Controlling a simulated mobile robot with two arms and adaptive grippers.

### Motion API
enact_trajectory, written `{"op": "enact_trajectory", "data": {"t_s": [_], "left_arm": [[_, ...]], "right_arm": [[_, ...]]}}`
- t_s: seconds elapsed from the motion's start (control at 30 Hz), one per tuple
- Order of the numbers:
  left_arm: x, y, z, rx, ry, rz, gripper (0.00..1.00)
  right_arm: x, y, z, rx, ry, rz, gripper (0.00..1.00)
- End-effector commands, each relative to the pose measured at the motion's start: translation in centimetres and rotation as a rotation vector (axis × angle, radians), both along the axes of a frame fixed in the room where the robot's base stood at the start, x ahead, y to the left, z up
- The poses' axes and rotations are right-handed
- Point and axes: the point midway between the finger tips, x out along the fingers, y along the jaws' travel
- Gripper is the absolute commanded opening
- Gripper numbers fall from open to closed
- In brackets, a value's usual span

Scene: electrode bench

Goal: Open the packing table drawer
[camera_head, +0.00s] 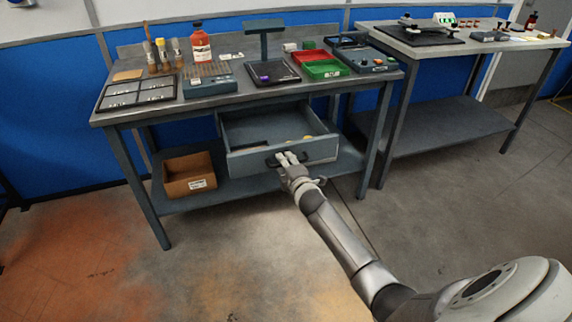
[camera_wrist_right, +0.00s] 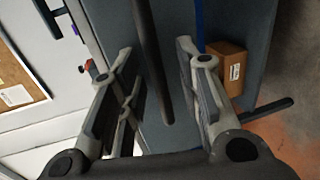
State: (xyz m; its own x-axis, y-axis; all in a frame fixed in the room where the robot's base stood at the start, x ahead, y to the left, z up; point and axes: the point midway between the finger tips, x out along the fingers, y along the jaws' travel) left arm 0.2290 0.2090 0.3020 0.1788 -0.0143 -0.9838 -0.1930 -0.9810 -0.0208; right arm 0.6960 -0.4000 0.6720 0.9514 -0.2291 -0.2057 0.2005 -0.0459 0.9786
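The packing table drawer (camera_head: 300,153) is pulled partly out below the tabletop, and its inside shows. Its dark bar handle (camera_head: 272,163) is on the front panel. My right gripper (camera_head: 287,158) is at the handle. In the right wrist view the dark handle bar (camera_wrist_right: 150,60) runs between the two fingers of my right gripper (camera_wrist_right: 158,82). The fingers stand apart, with gaps on both sides of the bar. My left gripper is not in view.
The packing table (camera_head: 170,110) carries a red bottle (camera_head: 201,46), trays and small devices. A cardboard box (camera_head: 189,175) sits on its lower shelf (camera_head: 235,188). A second table (camera_head: 450,45) stands at the right. The floor in front is clear.

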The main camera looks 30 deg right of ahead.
Motion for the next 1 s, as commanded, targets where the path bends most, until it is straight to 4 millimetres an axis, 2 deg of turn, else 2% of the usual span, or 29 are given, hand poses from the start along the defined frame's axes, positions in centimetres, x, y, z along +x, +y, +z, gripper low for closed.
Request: {"op": "enact_trajectory", "data": {"t_s": [0.17,0.33,0.8,1.0], "left_arm": [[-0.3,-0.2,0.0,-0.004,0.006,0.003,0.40],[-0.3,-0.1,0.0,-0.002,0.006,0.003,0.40],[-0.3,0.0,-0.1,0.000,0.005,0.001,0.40],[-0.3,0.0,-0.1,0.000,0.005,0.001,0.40]], "right_arm": [[-0.1,0.0,0.0,0.000,0.000,0.000,0.32],[-1.3,0.3,0.2,-0.001,0.000,0.001,0.32],[-8.5,2.1,1.7,0.001,0.001,0.002,0.32],[-10.7,2.6,2.3,0.000,0.000,0.000,0.32]]}}
